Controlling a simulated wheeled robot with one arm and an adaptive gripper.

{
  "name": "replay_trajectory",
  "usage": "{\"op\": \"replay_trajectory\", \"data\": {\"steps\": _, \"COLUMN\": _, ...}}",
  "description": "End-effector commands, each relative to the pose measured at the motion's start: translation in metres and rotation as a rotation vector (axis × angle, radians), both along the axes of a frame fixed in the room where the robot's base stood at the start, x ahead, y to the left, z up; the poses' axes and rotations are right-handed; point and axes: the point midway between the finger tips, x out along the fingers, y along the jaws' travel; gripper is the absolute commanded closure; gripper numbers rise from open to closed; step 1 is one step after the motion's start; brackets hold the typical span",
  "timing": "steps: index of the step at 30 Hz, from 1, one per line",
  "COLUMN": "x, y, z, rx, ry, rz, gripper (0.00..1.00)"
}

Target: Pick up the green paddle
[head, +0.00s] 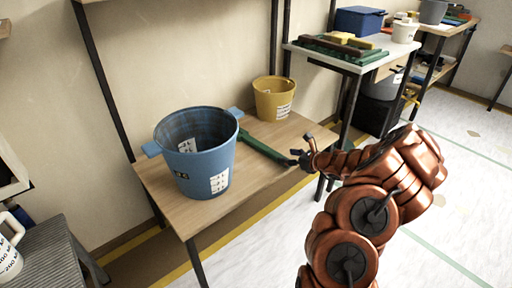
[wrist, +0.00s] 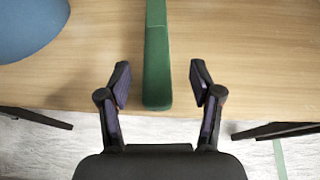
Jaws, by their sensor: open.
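The green paddle (head: 262,148) lies on the wooden table, to the right of a blue bucket, with one end near the table's front edge. In the wrist view the paddle (wrist: 157,62) runs up the middle of the picture, its near end between my fingers. My gripper (head: 303,159) is at the table's front right edge, by the paddle's near end. In the wrist view my gripper (wrist: 160,85) is open, one finger on each side of the paddle with a gap on both sides. The paddle's far end is out of the wrist view and partly hidden by the bucket's handle in the head view.
The wooden table (head: 202,221) also holds the large blue bucket (head: 207,157) at left and a yellow bucket (head: 273,97) at the back. A second table (head: 350,66) with several green and yellow tools stands behind. The white floor at right is mostly clear.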

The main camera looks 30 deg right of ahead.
Motion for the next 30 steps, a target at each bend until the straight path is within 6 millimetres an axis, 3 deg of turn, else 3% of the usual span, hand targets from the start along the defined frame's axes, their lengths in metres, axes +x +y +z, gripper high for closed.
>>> {"op": "replay_trajectory", "data": {"steps": 15, "x": 0.050, "y": 0.019, "z": -0.020, "rx": -0.004, "ry": -0.002, "rz": 0.003, "gripper": 0.35}}
{"op": "replay_trajectory", "data": {"steps": 24, "x": 0.055, "y": 0.021, "z": -0.020, "rx": -0.002, "ry": -0.003, "rz": 0.002, "gripper": 0.35}}
{"op": "replay_trajectory", "data": {"steps": 30, "x": 0.055, "y": 0.021, "z": -0.020, "rx": -0.002, "ry": -0.003, "rz": 0.002, "gripper": 0.54}}
